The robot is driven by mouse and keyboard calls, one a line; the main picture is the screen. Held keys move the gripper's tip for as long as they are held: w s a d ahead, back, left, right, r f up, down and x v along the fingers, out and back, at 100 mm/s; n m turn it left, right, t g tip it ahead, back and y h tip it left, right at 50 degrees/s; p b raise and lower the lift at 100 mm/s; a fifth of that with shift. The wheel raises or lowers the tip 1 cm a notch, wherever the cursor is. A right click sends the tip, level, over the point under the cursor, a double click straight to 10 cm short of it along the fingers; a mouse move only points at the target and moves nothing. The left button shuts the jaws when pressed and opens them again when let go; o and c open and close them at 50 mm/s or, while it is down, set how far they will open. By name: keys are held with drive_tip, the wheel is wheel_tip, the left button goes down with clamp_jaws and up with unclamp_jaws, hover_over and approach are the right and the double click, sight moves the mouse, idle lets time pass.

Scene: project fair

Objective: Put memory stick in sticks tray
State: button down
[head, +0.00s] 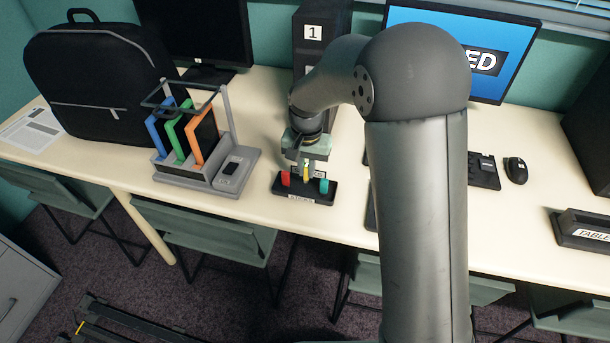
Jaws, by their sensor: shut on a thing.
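The sticks tray (333,196) is a small black tray with a white label on its front, near the front edge of the table. A red stick (285,179) stands at its left and a green stick (323,186) at its right. My gripper (306,172) points down right over the tray's middle, shut on a small yellow memory stick (306,168). The memory stick is between the red and green ones. The fingers partly hide it, and I cannot tell whether its lower end touches the tray.
A grey rack (222,178) with blue, green and orange frames stands left of the tray. A black backpack (95,80) is farther left. A computer tower (312,35) marked 1 stands behind. A keyboard (483,172) and mouse (516,170) lie to the right.

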sight(305, 177)
drive_tip(key=shift+w+a+f, duration=0.15)
drive_tip(key=shift+f, duration=1.7)
drive_tip(key=shift+f, duration=0.2)
drive_tip(key=c, duration=1.5)
unclamp_jaws()
drive_tip(key=shift+o, duration=0.2)
drive_tip(key=shift+r, duration=0.1)
